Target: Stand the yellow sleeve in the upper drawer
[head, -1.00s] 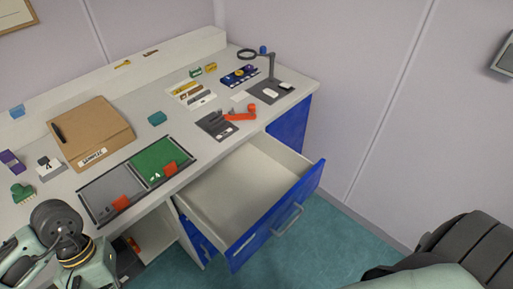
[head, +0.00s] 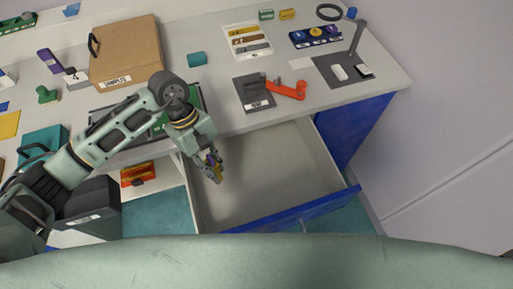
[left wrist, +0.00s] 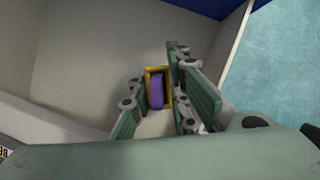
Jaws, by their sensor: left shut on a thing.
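The yellow sleeve (head: 218,173) is a small yellow rectangular frame. In the left wrist view the sleeve (left wrist: 156,69) surrounds a purple piece (left wrist: 157,91). My left gripper (head: 212,169) is shut on it, with one finger on each side, as the left wrist view shows (left wrist: 160,92). The upper drawer (head: 265,190) is pulled open, pale inside with a blue front, and looks empty. The gripper and sleeve are over the left part of the drawer. I cannot tell whether the sleeve touches the floor. My right gripper is not in view.
The drawer's blue front (head: 290,212) and side walls bound the space. On the desk above stand a grey mat with an orange-red tool (head: 286,91), a cardboard box (head: 125,50) and a magnifier stand (head: 355,45). The drawer's middle and right are free.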

